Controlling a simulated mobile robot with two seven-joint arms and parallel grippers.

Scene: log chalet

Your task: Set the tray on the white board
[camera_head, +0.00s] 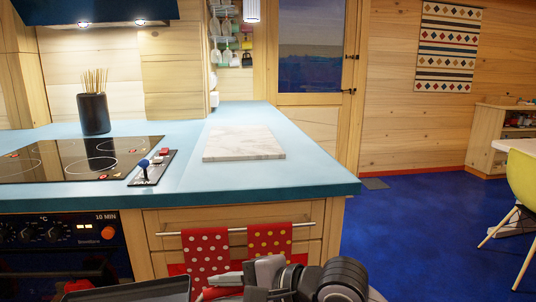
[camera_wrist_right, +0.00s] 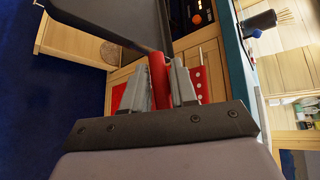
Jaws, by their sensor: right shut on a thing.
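The white board (camera_head: 243,143) is a pale marbled slab lying flat and bare on the blue counter. The dark tray (camera_head: 135,291) shows only partly at the bottom edge of the head view, in front of the cabinets and lower than the counter top. It has red handles at its sides. My right gripper (camera_head: 228,282) is shut on its right red handle (camera_wrist_right: 158,82). The wrist view shows this handle between the fingers and the dark tray (camera_wrist_right: 112,18) beyond it. My left gripper is not in view.
On the blue counter (camera_head: 200,183), a black hob (camera_head: 75,160), a small control panel with a blue-knobbed lever (camera_head: 147,170) and a dark pot of sticks (camera_head: 94,113) stand left of the board. Two dotted red towels (camera_head: 206,250) hang below. Blue floor lies right.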

